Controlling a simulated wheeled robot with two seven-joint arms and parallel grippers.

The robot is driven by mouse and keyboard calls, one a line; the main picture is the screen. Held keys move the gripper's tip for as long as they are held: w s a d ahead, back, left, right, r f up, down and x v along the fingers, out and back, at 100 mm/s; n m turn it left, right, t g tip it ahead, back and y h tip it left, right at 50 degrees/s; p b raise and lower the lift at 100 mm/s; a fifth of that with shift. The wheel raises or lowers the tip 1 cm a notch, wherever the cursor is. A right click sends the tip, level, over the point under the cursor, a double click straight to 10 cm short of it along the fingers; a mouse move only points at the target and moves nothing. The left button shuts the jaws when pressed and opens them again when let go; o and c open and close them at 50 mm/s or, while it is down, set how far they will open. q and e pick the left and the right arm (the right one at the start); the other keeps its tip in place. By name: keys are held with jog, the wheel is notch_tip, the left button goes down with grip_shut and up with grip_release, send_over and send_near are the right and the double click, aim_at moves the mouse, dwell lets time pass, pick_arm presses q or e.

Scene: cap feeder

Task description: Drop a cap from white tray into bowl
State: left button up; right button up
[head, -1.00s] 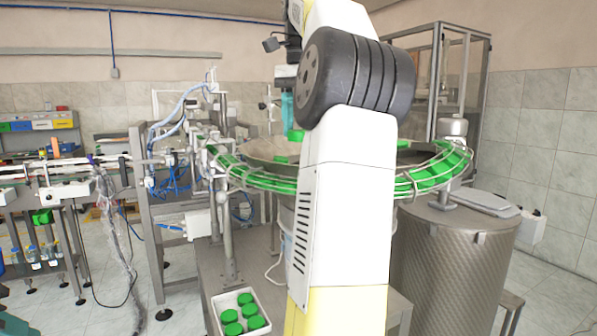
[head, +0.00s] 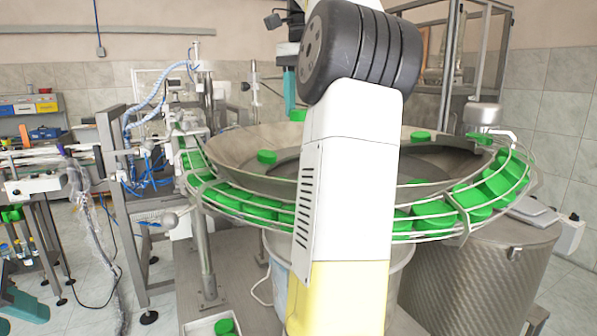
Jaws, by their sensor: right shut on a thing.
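The large metal bowl (head: 228,146) of the cap feeder fills the middle of the head view, partly hidden behind my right arm. A few green caps lie in it, one on the left (head: 266,157) and one at the back right (head: 420,136). My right gripper (head: 291,100) has teal fingers and is shut on a green cap (head: 298,115), seen over the back part of the bowl. The white tray (head: 196,328) is cut off at the bottom edge, with a green cap (head: 225,327) showing in it. My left gripper (head: 22,308) shows only as a teal part at the lower left.
A wire-railed chute with green caps (head: 262,212) runs around the bowl. A metal drum (head: 480,275) stands at the right. A frame with blue hoses (head: 150,180) and a conveyor (head: 35,185) stand at the left.

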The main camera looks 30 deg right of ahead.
jog(key=shift+f, duration=2.85)
jog(key=o, duration=1.4)
notch_tip(320, 180, up, 4)
jog(key=shift+f, duration=0.15)
jog(key=s+a, duration=0.3)
jog(key=s, duration=0.1)
jog(key=s+a+r, duration=0.1)
jog(key=s+a, duration=0.6)
jog(key=s, duration=0.1)
jog(key=shift+s+a+r, duration=0.15)
jog(key=shift+s+a, duration=0.05)
